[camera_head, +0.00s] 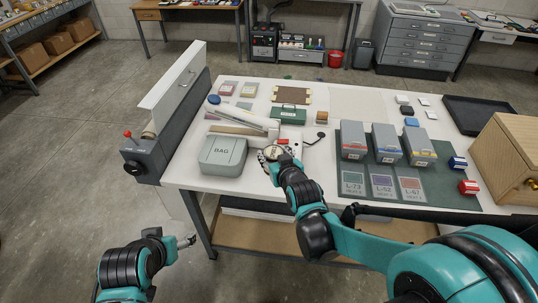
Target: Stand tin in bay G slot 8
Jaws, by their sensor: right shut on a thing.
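My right gripper (272,157) is over the front part of the white worktable, just right of the grey box marked BAG. It is shut on a small round thing with a pale, marked top, which looks like the tin (272,152); the fingers and wrist hide much of it. I cannot tell whether it touches the tabletop. My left gripper (186,241) is low, off the table's front left side, over the floor. It is small in view and its fingers are unclear. No label reading bay G or slot 8 can be made out.
The grey BAG box (223,156) stands left of my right gripper. Three grey boxes (386,143) stand on a dark green mat (440,185) to the right. A wooden cabinet (505,160) fills the right end. Stocked shelving (45,45) is far left, across open floor.

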